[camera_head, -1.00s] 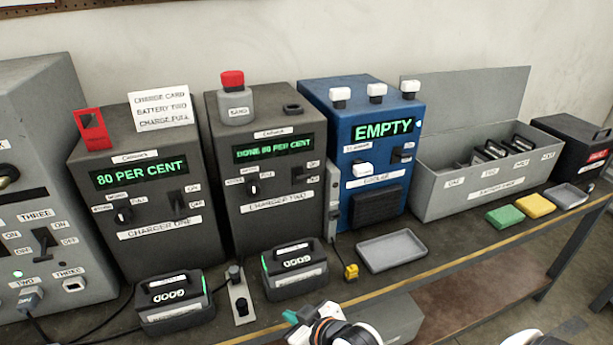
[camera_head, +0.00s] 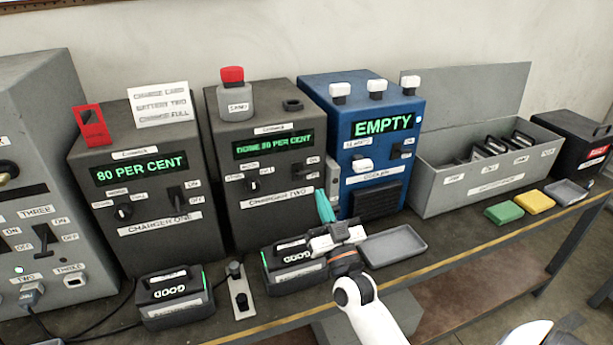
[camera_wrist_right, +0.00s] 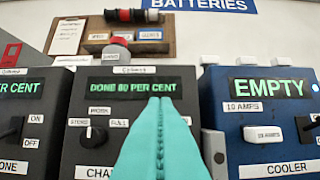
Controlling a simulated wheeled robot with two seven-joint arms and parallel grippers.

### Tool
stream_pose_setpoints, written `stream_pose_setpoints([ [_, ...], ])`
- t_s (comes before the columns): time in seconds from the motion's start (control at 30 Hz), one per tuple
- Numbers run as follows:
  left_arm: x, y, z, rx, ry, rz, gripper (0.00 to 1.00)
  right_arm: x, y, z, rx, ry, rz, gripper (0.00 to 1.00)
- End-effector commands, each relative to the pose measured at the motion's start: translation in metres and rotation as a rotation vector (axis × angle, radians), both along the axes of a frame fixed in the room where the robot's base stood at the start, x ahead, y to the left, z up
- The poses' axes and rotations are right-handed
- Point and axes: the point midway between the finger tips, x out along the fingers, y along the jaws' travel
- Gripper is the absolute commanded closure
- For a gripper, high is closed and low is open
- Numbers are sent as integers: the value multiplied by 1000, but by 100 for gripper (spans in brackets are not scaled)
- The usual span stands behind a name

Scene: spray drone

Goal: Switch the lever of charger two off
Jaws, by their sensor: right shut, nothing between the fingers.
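Charger two (camera_head: 262,218) is a dark box with a green display reading DONE 80 PER CENT; it also shows in the right wrist view (camera_wrist_right: 90,144). Its lever (camera_head: 301,172) is a small dark switch right of the mode knob, beside the ON and OFF labels. I cannot tell its position clearly. My right gripper (camera_head: 325,206) is shut and empty, its teal fingers pointing up in front of charger two's lower right edge. In the right wrist view the fingers (camera_wrist_right: 161,108) cover the lever area. My left gripper is not in view.
Charger one (camera_head: 150,235) stands left, the blue cooler (camera_head: 365,128) right. A dark battery (camera_head: 285,283) sits before charger two, partly behind my right gripper. A small post plate (camera_head: 240,295) stands left of it. A grey tray (camera_head: 393,246) lies right of my right gripper.

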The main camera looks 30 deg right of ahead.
Motion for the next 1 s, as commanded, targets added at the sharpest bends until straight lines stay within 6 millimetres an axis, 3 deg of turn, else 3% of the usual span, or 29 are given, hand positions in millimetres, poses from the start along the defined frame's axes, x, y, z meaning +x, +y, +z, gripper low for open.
stream_pose_setpoints([
  [0.27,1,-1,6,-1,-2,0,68,10,-2,8,-1,-1,2,100],
  [0.7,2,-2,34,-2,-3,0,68,87,-20,52,-2,1,2,100],
  [0.8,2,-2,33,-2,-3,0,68,89,-21,30,-3,8,2,100],
  [1.0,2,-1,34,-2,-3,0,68,92,-21,11,-1,3,3,100],
])
